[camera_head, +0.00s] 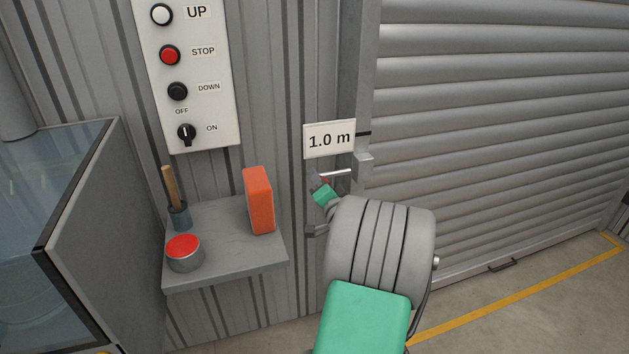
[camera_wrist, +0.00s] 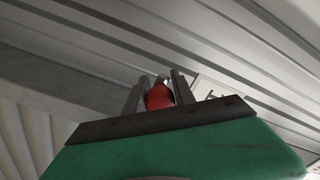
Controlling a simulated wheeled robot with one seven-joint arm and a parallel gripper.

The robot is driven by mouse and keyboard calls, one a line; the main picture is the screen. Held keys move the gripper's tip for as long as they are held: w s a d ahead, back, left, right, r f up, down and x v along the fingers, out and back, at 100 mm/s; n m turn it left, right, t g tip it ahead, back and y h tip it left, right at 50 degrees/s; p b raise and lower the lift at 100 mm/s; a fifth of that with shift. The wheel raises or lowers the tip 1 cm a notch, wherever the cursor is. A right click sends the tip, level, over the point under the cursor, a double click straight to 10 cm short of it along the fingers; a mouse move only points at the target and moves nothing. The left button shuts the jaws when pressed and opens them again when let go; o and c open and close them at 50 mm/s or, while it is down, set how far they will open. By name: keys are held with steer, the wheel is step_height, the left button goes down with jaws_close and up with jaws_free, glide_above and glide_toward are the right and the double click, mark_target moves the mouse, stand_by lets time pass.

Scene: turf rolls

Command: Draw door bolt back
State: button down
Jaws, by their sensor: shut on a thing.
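The door bolt (camera_head: 338,173) is a light metal rod beside the roller door's frame, just below the "1.0 m" sign. Its red knob (camera_wrist: 159,96) shows between my two dark fingers in the wrist view. My gripper (camera_wrist: 157,92) is shut on this red knob. In the head view my gripper (camera_head: 321,182) is small and partly hidden behind my own grey and green arm. A metal bracket (camera_head: 364,161) sits on the door frame at the right end of the rod. The grey roller door (camera_head: 490,120) is down to the floor along its visible lower edge.
A control panel (camera_head: 190,75) with buttons and a switch is on the wall. A grey shelf (camera_head: 225,240) holds an orange block (camera_head: 259,200), a red-topped tin (camera_head: 184,252) and a wooden-handled tool in a cup (camera_head: 178,212). A glass-sided cabinet (camera_head: 75,230) stands left.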

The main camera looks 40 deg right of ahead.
steer(key=c, duration=1.1)
jaws_free()
steer(key=shift+a, duration=0.1)
steer(key=v, duration=0.8)
steer(key=shift+b, duration=0.4)
steer(key=shift+w, duration=0.1)
